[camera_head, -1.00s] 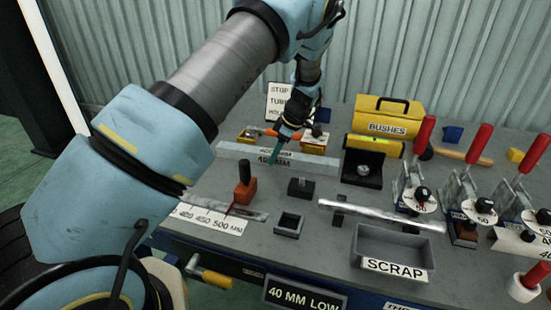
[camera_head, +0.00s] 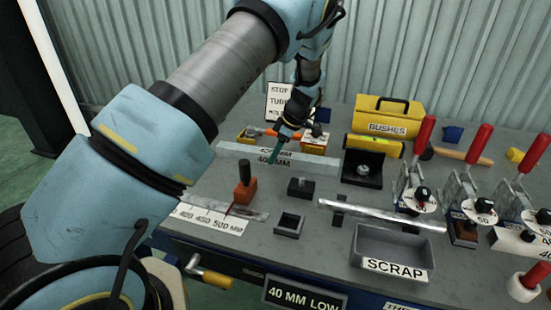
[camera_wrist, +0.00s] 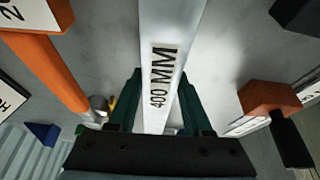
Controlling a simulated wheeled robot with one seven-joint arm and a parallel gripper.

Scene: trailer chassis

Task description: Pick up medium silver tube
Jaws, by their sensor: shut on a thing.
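A long flat-sided silver tube (camera_head: 318,165) with a 400 MM label lies across the back middle of the bench. It also shows in the wrist view (camera_wrist: 158,35), running between the green fingers with its label facing up. My gripper (camera_wrist: 158,100) is shut on this tube, one finger along each side. In the head view my gripper (camera_head: 276,150) is at the tube's middle, and its fingers partly hide the tube. I cannot tell whether the tube is lifted off the bench. Another label, partly hidden, shows just behind the 400 MM label.
An orange-and-black block (camera_head: 245,190) and small dark blocks stand in front. A round silver rod (camera_head: 385,216) lies near the scrap tray (camera_head: 395,243). Red-handled clamps (camera_head: 476,160) stand at right. A yellow bushes box (camera_head: 388,118) and stop-tube sign (camera_head: 279,100) are behind.

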